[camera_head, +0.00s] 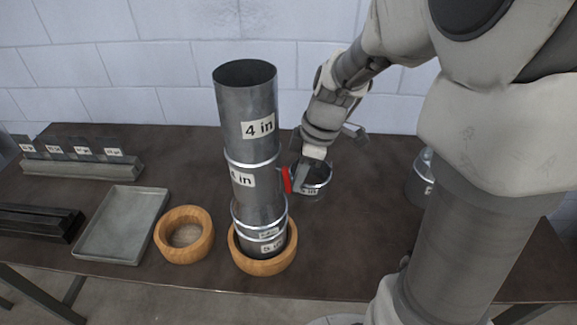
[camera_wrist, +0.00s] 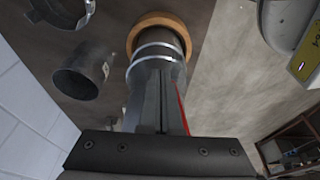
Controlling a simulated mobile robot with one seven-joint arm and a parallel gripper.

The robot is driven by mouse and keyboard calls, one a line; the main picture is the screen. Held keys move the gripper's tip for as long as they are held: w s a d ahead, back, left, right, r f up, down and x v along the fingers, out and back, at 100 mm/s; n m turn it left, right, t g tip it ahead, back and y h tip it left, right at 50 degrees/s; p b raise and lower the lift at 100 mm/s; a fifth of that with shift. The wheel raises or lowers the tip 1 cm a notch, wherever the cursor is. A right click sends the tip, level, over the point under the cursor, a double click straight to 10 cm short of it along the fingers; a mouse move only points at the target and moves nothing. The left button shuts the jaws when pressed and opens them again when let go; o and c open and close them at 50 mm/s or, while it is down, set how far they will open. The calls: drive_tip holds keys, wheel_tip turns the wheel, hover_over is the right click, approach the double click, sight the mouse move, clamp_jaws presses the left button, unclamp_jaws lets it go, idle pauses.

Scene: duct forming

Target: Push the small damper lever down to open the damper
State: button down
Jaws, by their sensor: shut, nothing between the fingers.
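The duct stack (camera_head: 252,150) is grey metal, labelled "4 in", and stands upright in a wooden ring (camera_head: 263,262). The small red damper lever (camera_head: 286,180) sticks out on the stack's right side. In the wrist view a thin red strip of the lever (camera_wrist: 180,105) shows along the right edge of the fingers. My gripper (camera_head: 300,180) is shut and empty, just right of the lever in the head view. In the wrist view my gripper (camera_wrist: 160,75) points along the duct (camera_wrist: 155,55). I cannot tell whether the fingers touch the lever.
A short metal duct piece (camera_head: 316,186) stands behind my gripper. Another piece (camera_head: 420,178) is partly hidden by my arm. A second wooden ring (camera_head: 184,234) and a grey tray (camera_head: 122,226) lie left. The table (camera_head: 350,235) is bare in front right of the stack.

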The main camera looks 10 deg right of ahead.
drive_tip(key=d, duration=0.2)
drive_tip(key=s+d+r, duration=0.1)
idle(0.4)
drive_tip(key=v, duration=1.7)
drive_tip(key=shift+r, duration=0.25)
drive_tip(key=shift+w, duration=0.1)
